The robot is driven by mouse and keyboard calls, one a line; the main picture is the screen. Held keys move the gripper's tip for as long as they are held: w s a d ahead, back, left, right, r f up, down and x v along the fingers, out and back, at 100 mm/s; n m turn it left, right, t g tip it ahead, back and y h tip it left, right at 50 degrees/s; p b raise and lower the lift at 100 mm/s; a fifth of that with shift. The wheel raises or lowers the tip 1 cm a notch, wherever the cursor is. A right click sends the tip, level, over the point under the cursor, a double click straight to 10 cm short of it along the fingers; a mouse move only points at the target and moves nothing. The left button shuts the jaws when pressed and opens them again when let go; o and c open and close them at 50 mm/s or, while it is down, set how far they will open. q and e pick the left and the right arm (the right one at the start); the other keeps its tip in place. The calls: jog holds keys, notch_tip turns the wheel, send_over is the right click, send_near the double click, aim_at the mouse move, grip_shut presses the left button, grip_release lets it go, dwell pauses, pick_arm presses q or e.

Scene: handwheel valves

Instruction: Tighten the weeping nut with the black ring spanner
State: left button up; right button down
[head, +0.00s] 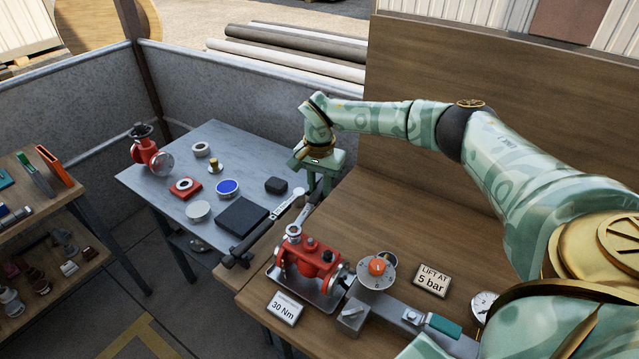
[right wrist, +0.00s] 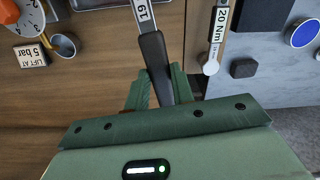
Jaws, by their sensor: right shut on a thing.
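In the head view the spanner (head: 305,212) slopes down toward the top of the red valve (head: 318,258). A silver ring shape (head: 293,231) shows there; I cannot tell whether it is around a nut. The weeping nut cannot be made out clearly. My left gripper is not in view.
A long tool marked 20 Nm (head: 284,211) lies close beside the spanner. A round orange-centred fitting (head: 377,268), a 30 Nm sign (head: 285,308), a 5 bar sign (head: 432,281) and a gauge (head: 485,305) stand nearby. Another red valve (head: 147,155) stands on the grey table (head: 235,140).

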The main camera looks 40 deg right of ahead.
jog(key=shift+f+b, duration=0.65)
jog(key=shift+f, duration=0.6)
dwell(0.3)
jog(key=shift+r, duration=0.1)
jog(key=shift+s+d+r+p, duration=0.1)
jog(key=shift+s+p, duration=0.1)
jog(key=shift+p, duration=0.25)
jog(key=s+m+p, duration=1)
jog(key=s+p, duration=0.1)
jog(key=p, duration=0.3)
jog(key=shift+s+f+m+p, duration=0.25)
jog(key=shift+s+m+p, duration=0.05)
jog(key=shift+s, duration=0.1)
dwell(2.3)
jog(key=shift+r, duration=0.15)
dwell(0.3)
jog(key=shift+w+r+y, duration=0.1)
jog(key=shift+r+y, duration=0.05)
jog(key=shift+y, duration=0.15)
